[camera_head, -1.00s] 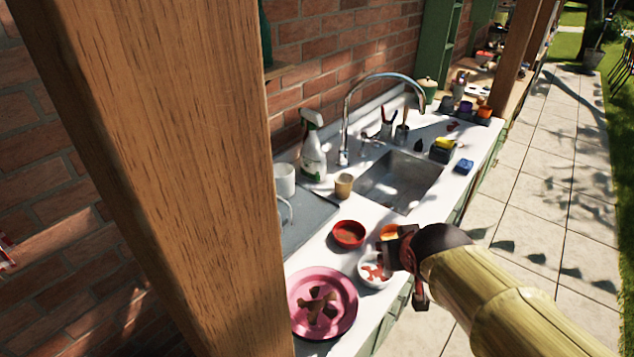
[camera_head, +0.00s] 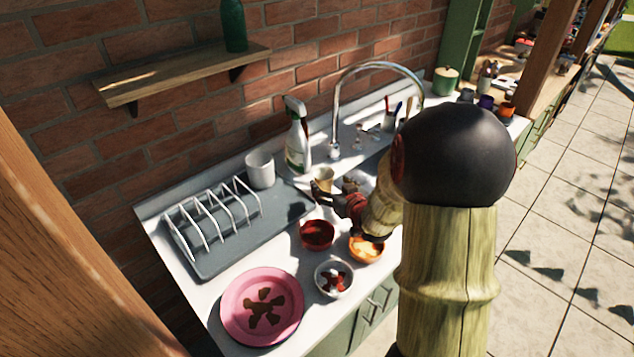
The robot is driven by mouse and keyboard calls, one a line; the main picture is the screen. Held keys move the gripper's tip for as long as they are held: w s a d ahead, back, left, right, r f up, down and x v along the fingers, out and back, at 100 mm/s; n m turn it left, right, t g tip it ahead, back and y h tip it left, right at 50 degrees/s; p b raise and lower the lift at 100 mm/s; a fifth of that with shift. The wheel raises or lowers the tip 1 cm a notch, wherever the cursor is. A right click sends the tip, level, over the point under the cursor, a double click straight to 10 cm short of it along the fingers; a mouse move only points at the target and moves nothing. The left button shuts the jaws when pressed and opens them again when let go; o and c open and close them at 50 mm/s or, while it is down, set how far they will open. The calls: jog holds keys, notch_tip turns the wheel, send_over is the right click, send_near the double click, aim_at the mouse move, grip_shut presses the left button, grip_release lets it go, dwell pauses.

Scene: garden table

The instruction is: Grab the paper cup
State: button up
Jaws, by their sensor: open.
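The paper cup (camera_head: 323,177), small and tan, stands upright on the white counter between the spray bottle and the red bowl. My gripper (camera_head: 333,187) is open right beside the cup, on its near right side. One dark finger shows in front of the cup's lower part and the other to its right. I cannot tell whether a finger touches it. The cup's lower part is partly hidden by the gripper.
A spray bottle (camera_head: 297,138) and a white mug (camera_head: 260,169) stand behind. A dish rack (camera_head: 215,222) is at left. My arm hides most of the sink.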

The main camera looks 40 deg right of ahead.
aim_at(321, 175)
jog(key=b+x, duration=0.2)
jog(key=x, duration=0.4)
jog(key=shift+s+f, duration=0.1)
jog(key=shift+w+d, duration=0.1)
jog(key=shift+w, duration=0.2)
jog(key=shift+c, duration=1)
jog(key=c, duration=0.6)
